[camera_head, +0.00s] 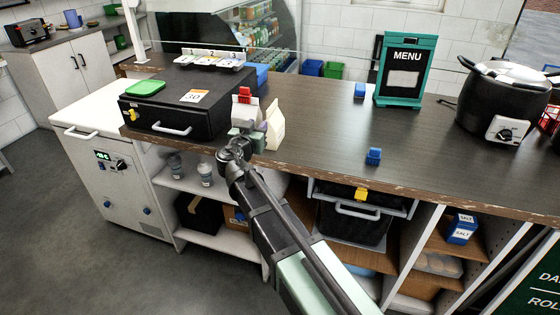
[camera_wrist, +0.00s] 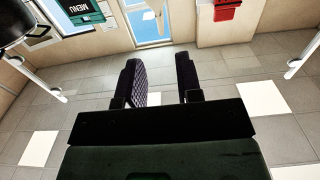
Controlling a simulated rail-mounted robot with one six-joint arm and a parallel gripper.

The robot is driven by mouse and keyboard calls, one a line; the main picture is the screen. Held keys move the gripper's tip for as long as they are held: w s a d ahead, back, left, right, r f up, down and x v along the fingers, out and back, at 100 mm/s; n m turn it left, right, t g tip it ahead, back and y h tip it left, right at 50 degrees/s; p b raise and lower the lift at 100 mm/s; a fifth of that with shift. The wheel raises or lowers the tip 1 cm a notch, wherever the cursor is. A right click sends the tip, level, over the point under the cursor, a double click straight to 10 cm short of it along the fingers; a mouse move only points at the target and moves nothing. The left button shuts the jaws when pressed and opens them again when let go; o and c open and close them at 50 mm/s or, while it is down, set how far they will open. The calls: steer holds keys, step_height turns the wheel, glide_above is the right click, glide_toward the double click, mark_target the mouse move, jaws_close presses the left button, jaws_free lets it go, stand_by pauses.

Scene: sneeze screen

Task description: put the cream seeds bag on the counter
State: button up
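A cream bag (camera_head: 275,124) shows at the counter's near edge in the head view, just beyond my gripper; I cannot read a label on it. A whitish bag or carton with a red top (camera_head: 244,112) stands close to its left. My gripper (camera_head: 248,136) is in front of both, and partly covers their lower parts. In the wrist view my gripper's two dark fingers (camera_wrist: 160,80) are apart, with only floor and wall showing between them. The dark wooden counter (camera_head: 320,150) runs across the head view.
A black cash drawer (camera_head: 172,118) with a green pad stands left on the counter. Blue clips (camera_head: 374,156), a menu sign (camera_head: 404,72) and a black cooker (camera_head: 500,98) are to the right. Shelves and a black bin (camera_head: 352,222) are below. The middle counter is mostly clear.

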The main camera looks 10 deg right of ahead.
steer(key=s+d+f+g, duration=0.8)
steer(key=s+d+f, duration=0.15)
steer(key=d, duration=0.25)
steer(key=s+f+n+g+y, duration=0.2)
steer(key=s+f+g+y, duration=0.1)
steer(key=s, duration=0.6)
steer(key=s+a+f+n+g+y, duration=0.1)
steer(key=s+f+n+g+y, duration=0.2)
steer(key=s, duration=0.6)
steer(key=shift+s+a+f+g+y, duration=0.2)
steer(key=shift+a+f+g+y, duration=0.1)
steer(key=shift+f+g+y, duration=0.65)
steer(key=shift+s+a+r+n+y, duration=0.1)
steer(key=shift+s+a+n+y, duration=0.1)
steer(key=shift+n+y, duration=0.1)
steer(key=shift+o, duration=0.9)
steer(key=shift+w, duration=0.1)
